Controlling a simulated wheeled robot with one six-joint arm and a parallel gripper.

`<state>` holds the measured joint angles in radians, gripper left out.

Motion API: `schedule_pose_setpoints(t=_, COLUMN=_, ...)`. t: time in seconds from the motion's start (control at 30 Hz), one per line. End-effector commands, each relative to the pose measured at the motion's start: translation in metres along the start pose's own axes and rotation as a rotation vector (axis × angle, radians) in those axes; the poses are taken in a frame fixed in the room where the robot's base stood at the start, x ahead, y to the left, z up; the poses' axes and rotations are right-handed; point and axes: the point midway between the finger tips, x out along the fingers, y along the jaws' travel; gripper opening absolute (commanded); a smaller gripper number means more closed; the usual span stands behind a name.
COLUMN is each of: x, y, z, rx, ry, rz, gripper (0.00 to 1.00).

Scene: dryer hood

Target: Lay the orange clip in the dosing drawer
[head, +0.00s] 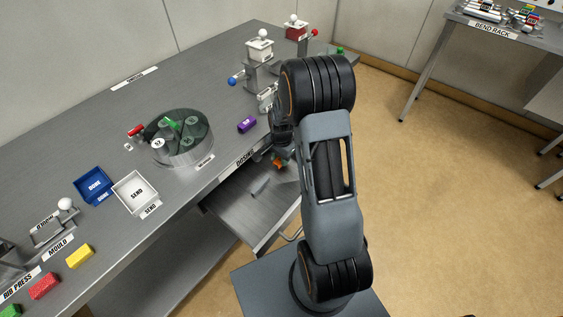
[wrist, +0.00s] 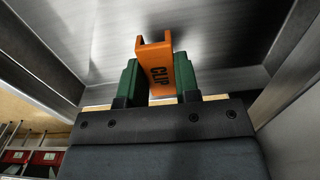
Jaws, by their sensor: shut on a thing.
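The orange clip (wrist: 157,72) has the word CLIP on its side. In the wrist view it sits between the two green fingertips of my gripper (wrist: 160,85), which is shut on it. In the head view the clip (head: 277,162) is a small orange patch below my gripper (head: 281,152), partly hidden by my arm. The dosing drawer (head: 222,212) is pulled out under the bench edge marked DOSING. The clip appears above the drawer's far right part; I cannot tell how high. A small grey piece (head: 261,187) lies in the drawer.
On the bench stand a round turntable (head: 181,153), a purple block (head: 247,125), a white SEND tray (head: 118,195) and a blue DONE tray (head: 78,186). Presses with white knobs (head: 259,50) stand at the back. The drawer's front and middle floor look mostly clear.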

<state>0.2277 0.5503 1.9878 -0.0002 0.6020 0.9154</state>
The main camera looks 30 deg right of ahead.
Motion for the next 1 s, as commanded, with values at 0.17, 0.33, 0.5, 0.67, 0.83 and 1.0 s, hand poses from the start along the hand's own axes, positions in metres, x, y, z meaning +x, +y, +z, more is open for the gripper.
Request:
schedule_pose_setpoints(t=0.17, x=0.024, y=0.001, z=0.001, rx=0.0, ry=-0.002, rz=0.003, gripper=0.08)
schedule_pose_setpoints(t=0.33, x=0.025, y=0.001, z=0.001, rx=0.0, ry=0.0, rz=0.001, gripper=0.08)
schedule_pose_setpoints(t=0.5, x=0.027, y=0.001, z=0.001, rx=0.0, ry=-0.001, rz=0.001, gripper=0.08)
schedule_pose_setpoints(t=0.67, x=0.029, y=0.001, z=0.001, rx=0.0, ry=-0.001, rz=0.001, gripper=0.35)
schedule_pose_setpoints(t=0.83, x=0.029, y=0.001, z=0.001, rx=0.0, ry=-0.001, rz=0.001, gripper=0.52)
schedule_pose_setpoints(t=1.0, x=0.029, y=0.001, z=0.001, rx=0.0, ry=-0.001, rz=0.001, gripper=0.55)
